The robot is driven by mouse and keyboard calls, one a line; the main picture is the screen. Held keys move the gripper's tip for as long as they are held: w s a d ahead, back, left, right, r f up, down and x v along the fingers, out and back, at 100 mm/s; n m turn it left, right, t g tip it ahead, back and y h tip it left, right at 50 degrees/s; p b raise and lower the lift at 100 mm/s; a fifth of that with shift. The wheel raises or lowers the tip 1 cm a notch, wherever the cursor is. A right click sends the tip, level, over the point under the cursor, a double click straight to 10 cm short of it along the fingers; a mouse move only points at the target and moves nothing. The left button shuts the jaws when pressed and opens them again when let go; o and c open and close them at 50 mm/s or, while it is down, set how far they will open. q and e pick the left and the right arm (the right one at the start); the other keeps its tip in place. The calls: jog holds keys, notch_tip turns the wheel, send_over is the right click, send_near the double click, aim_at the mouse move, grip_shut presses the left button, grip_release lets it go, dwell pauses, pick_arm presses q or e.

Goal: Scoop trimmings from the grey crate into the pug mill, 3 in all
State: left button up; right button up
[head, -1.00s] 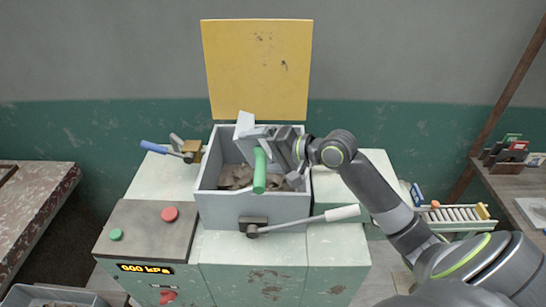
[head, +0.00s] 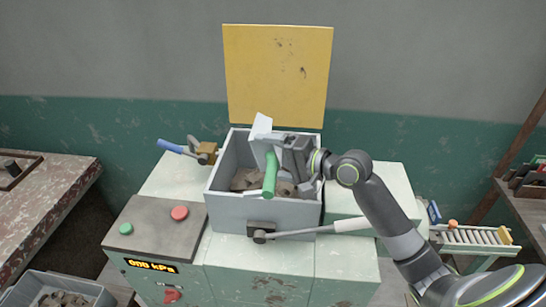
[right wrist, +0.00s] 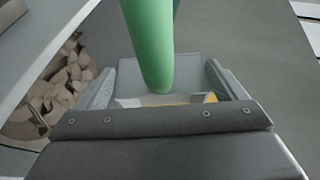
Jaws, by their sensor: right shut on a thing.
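The pug mill (head: 225,208) stands in the middle, its grey box-shaped hopper open at the top, with trimmings (head: 246,180) lying inside. My right gripper (head: 288,162) is over the hopper, shut on a scoop with a green handle (head: 270,175). The scoop is steeply tilted, and its pale pan (head: 262,128) shows behind the handle. The right wrist view shows the green handle (right wrist: 152,40) close up and trimmings (right wrist: 55,85) at left. I cannot tell whether the pan holds anything. The grey crate (head: 92,287) with trimmings (head: 65,299) is at lower left, partly cut off. My left gripper is out of view.
The raised yellow lid (head: 277,75) stands behind the hopper. A white-handled lever (head: 350,225) crosses its front. A control panel (head: 155,225) with red and green buttons is at left. A worn table (head: 50,205) stands far left, a roller rack (head: 475,238) at right.

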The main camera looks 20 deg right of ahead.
jog(key=shift+r, duration=0.15)
notch_tip(320, 180, up, 5)
jog(key=p, duration=0.6)
jog(key=shift+r, duration=0.9)
jog(key=shift+f, duration=0.1)
